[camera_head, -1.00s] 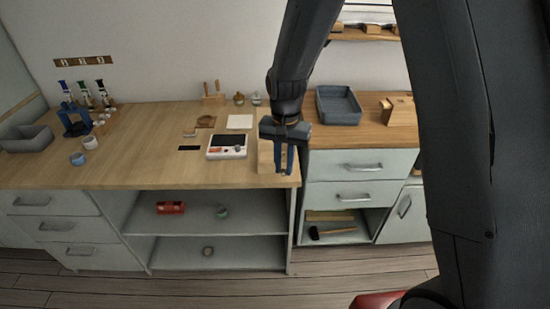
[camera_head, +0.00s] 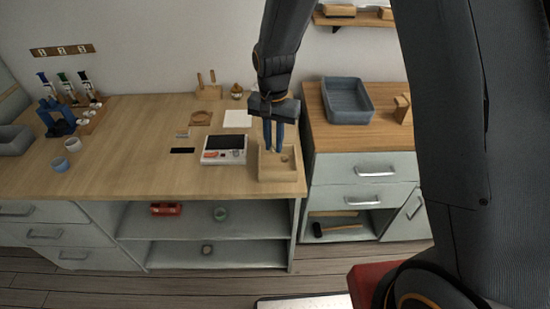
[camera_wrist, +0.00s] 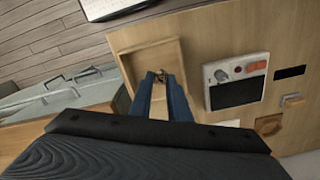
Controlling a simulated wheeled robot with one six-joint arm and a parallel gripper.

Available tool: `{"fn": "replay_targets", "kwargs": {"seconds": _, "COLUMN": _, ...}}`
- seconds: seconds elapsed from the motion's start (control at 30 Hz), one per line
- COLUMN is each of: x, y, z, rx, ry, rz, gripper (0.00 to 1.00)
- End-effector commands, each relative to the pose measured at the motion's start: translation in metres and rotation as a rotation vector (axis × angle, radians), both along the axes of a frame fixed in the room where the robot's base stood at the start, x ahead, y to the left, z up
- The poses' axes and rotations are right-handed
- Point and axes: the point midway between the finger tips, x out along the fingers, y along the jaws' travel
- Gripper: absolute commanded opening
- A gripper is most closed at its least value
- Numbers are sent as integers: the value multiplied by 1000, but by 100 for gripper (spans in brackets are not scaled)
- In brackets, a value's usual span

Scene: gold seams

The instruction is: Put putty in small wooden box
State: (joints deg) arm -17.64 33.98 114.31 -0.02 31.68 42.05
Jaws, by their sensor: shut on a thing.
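The small wooden box (camera_head: 279,178) is open-topped and stands at the right front corner of the long wooden worktop. It also shows in the wrist view (camera_wrist: 150,57), below my fingers. My gripper (camera_head: 273,150) points down over the box, with its blue fingertips at or just inside the opening. In the wrist view my gripper (camera_wrist: 161,78) is nearly closed, and a small brownish thing, probably the putty, shows at the tips. It is too small and too covered to make out clearly. Whether it touches the box floor I cannot tell.
A white device with a dark screen (camera_head: 224,150) stands just left of the box. A grey tray (camera_head: 347,101) is on the separate cabinet at the right. A white sheet (camera_head: 237,118) and a wooden coaster (camera_head: 200,118) lie behind.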

Motion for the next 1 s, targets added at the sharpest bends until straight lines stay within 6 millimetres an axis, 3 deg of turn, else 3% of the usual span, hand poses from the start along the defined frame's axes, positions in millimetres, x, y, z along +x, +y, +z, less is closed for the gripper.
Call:
{"fn": "replay_targets", "kwargs": {"seconds": 0.13, "x": -1, "y": 0, "z": -22, "rx": -1, "ry": 4, "rz": 0, "gripper": 0}}
{"fn": "replay_targets", "kwargs": {"seconds": 0.63, "x": -1, "y": 0, "z": -72, "rx": 0, "ry": 2, "rz": 0, "gripper": 0}}
{"fn": "replay_targets", "kwargs": {"seconds": 1.0, "x": 0, "y": 0, "z": -77, "rx": 0, "ry": 0, "rz": 0, "gripper": 0}}
